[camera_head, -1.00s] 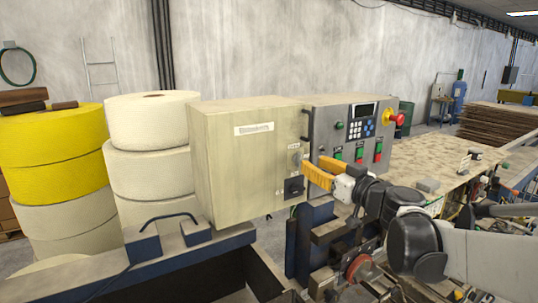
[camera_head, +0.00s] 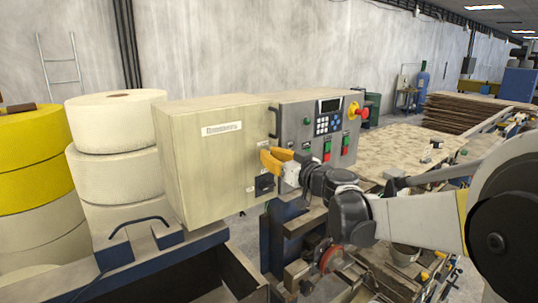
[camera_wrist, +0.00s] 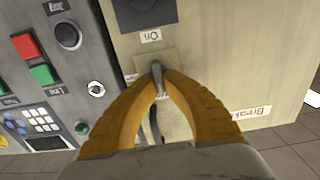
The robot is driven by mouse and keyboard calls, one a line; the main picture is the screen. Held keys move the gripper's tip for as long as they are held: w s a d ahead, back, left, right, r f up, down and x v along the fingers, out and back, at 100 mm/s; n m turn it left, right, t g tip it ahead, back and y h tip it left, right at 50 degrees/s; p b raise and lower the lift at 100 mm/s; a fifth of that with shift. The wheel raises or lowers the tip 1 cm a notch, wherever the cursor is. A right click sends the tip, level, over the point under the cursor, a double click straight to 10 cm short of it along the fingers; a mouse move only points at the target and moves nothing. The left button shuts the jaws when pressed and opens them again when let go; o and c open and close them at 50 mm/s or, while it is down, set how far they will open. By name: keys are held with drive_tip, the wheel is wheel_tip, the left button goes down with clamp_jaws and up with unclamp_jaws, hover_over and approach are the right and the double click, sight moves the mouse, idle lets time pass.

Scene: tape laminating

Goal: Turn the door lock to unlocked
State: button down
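The door lock (camera_wrist: 157,80) is a small grey metal handle on the front face of the beige cabinet (camera_head: 212,175). In the wrist view it stands between my gripper's two yellow-orange fingertips (camera_wrist: 161,72), which close in on both its sides. My gripper also shows in the head view (camera_head: 270,158) against the cabinet front, where it hides the lock. Just below the lock is a dark rotary switch (camera_head: 264,184). In the wrist view, which is upside down, this switch (camera_wrist: 146,12) appears at the top, with an "On" label.
A grey control panel (camera_head: 310,140) with buttons, a keypad and a red emergency stop (camera_head: 357,111) adjoins the cabinet on the right. Its side handle (camera_head: 273,122) sticks out near my gripper. Large white rolls (camera_head: 115,130) stand at left.

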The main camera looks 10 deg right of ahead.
drive_tip(key=shift+m+b, duration=0.3)
drive_tip(key=shift+m, duration=0.1)
drive_tip(key=m+b, duration=0.1)
drive_tip(key=m, duration=0.2)
drive_tip(key=shift+w+d+f+b, duration=0.1)
drive_tip(key=shift+d+f+b, duration=0.05)
drive_tip(key=shift+b, duration=0.2)
drive_tip(key=m+b, duration=0.1)
drive_tip(key=m, duration=0.1)
drive_tip(key=m+b, duration=0.1)
drive_tip(key=m, duration=0.2)
drive_tip(key=shift+w+d+f+b, duration=0.1)
drive_tip(key=shift+d+b, duration=0.1)
drive_tip(key=shift+b, duration=0.1)
drive_tip(key=m+b, duration=0.1)
drive_tip(key=m, duration=0.4)
drive_tip(key=shift+d+f+b, duration=0.1)
drive_tip(key=shift+f+b, duration=0.05)
drive_tip(key=shift+b, duration=0.15)
drive_tip(key=m+b, duration=0.1)
drive_tip(key=m, duration=0.3)
drive_tip(key=shift+f, duration=0.1)
drive_tip(key=shift+w, duration=0.1)
drive_tip(key=c, duration=1.5)
unclamp_jaws()
